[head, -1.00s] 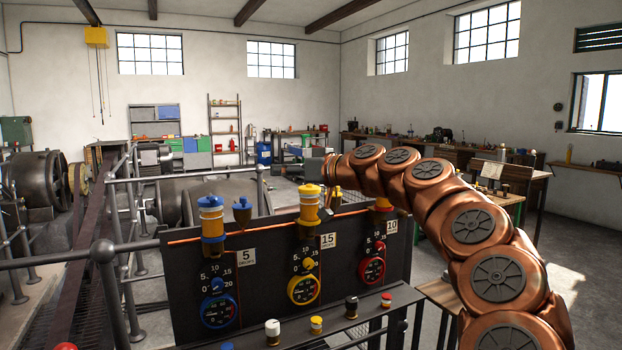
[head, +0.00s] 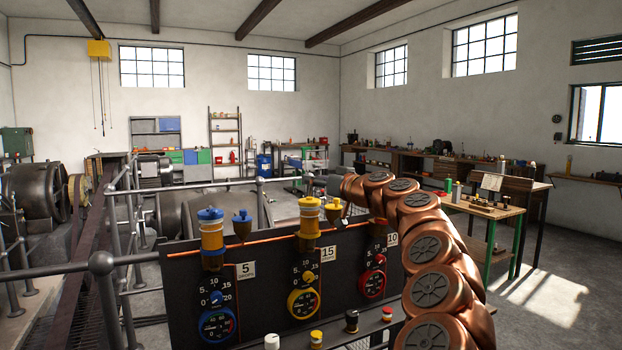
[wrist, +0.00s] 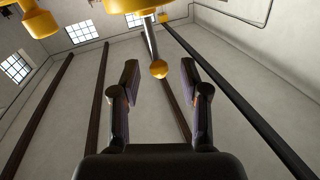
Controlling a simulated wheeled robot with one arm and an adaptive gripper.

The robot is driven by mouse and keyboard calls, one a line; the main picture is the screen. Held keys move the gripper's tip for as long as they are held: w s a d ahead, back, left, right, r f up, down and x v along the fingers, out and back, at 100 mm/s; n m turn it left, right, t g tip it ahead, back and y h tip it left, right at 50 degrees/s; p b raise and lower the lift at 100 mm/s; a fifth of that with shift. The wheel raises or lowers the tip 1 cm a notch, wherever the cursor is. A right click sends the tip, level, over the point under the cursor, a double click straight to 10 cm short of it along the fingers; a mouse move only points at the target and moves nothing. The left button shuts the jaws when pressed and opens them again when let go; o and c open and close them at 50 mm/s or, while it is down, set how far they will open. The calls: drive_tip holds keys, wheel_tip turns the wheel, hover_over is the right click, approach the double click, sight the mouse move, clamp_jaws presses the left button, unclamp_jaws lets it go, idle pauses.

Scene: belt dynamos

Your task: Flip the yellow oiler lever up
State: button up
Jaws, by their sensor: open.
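The yellow oiler (head: 309,218) stands on the dark panel, the middle one in the head view, with a yellow cap and an amber body. In the wrist view, its yellow underside (wrist: 132,4) shows at the top edge. In the head view my gripper (head: 327,184) is a small dark shape right of the oiler's cap; the lever is not clear there.
A blue-capped oiler (head: 211,232) stands left on the dark panel (head: 265,300). My arm hides the oiler at the right. Blue, yellow and red gauges sit below. Grey railings (head: 140,258) run behind and to the left. Open floor (head: 560,270) lies to the right.

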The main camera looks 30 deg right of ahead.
drive_tip(key=shift+w+a, duration=0.15)
drive_tip(key=shift+w, duration=1)
drive_tip(key=shift+c, duration=0.2)
clamp_jaws()
